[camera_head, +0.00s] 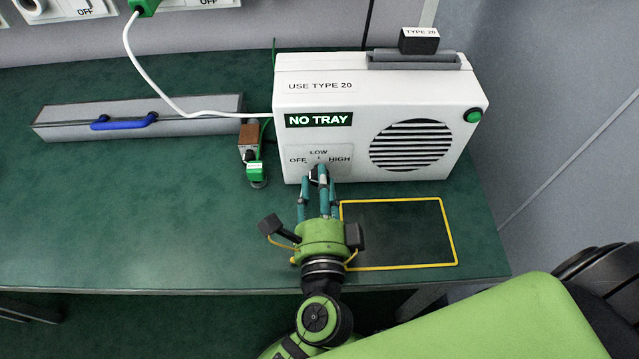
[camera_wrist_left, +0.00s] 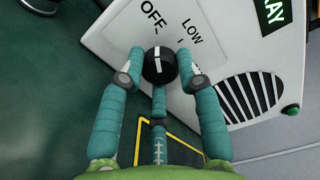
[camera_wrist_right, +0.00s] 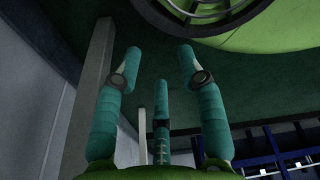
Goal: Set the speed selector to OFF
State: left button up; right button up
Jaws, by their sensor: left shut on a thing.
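The speed selector is a round black knob (camera_wrist_left: 158,65) with a white line, on the front of a white machine (camera_head: 375,95). Labels OFF, LOW and HIGH stand around it. In the left wrist view the white line points up, roughly toward the tick beside OFF. My left gripper (camera_head: 320,177) has its teal fingers closed around the knob; it also shows in the left wrist view (camera_wrist_left: 160,75). In the head view the fingers largely hide the knob. My right gripper (camera_wrist_right: 158,70) shows only in its own wrist view, fingers spread with nothing between them.
A lit NO TRAY sign (camera_head: 318,120) and a green button (camera_head: 473,115) are on the machine. A yellow-outlined area (camera_head: 400,235) on the green bench is empty. A small green-tagged device (camera_head: 254,165) and a grey box with blue handle (camera_head: 125,122) stand left.

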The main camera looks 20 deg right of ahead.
pick_arm(q)
jog(key=o, duration=1.1)
jog(key=shift+o, duration=0.2)
jog(key=v, duration=1.2)
